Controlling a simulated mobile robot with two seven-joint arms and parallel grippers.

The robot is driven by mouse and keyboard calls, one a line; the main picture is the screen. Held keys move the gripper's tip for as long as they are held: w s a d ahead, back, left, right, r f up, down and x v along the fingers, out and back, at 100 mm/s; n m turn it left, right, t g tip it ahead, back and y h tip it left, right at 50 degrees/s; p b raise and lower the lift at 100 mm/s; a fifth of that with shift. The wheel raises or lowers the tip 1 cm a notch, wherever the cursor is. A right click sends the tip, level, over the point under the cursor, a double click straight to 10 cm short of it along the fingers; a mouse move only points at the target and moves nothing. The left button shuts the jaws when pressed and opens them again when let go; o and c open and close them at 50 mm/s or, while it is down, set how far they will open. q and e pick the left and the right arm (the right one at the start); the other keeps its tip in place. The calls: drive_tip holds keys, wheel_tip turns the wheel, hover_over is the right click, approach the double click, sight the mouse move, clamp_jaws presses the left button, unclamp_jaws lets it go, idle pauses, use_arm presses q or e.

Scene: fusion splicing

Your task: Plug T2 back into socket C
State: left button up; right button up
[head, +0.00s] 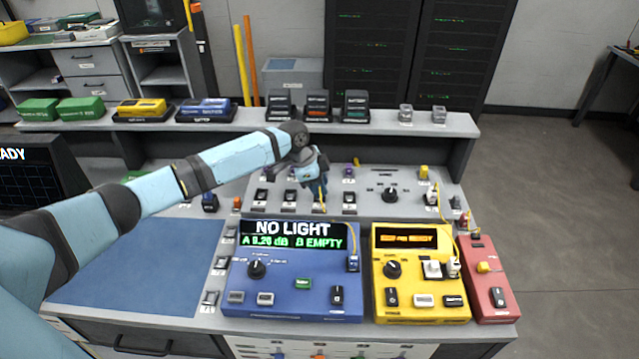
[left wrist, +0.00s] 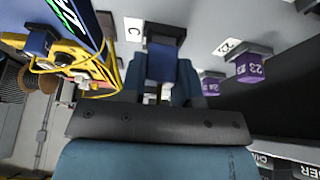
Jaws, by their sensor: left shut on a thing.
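My left gripper (head: 315,177) is over the sloped grey panel behind the blue meter, fingers pointing down at the row of sockets. In the left wrist view, it is shut on a blue plug (left wrist: 160,64), which I take to be T2. A dark socket (left wrist: 165,33) with a C label (left wrist: 133,29) beside it lies right at the plug's far end. I cannot tell whether the plug is seated in it or only close. A yellow cable (head: 322,207) shows below the gripper in the head view. My right gripper is not in view.
Purple plugs (left wrist: 250,68) sit near the gripper. A blue mat (head: 140,260) is clear at left.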

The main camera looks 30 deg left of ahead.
use_arm(q)
drive_tip(key=shift+f, duration=0.2)
drive_tip(key=o, duration=1)
drive_tip(key=shift+a+r, duration=0.1)
drive_tip(key=shift+r, duration=0.15)
drive_tip(key=v, duration=1.3)
drive_tip(key=shift+r, duration=0.15)
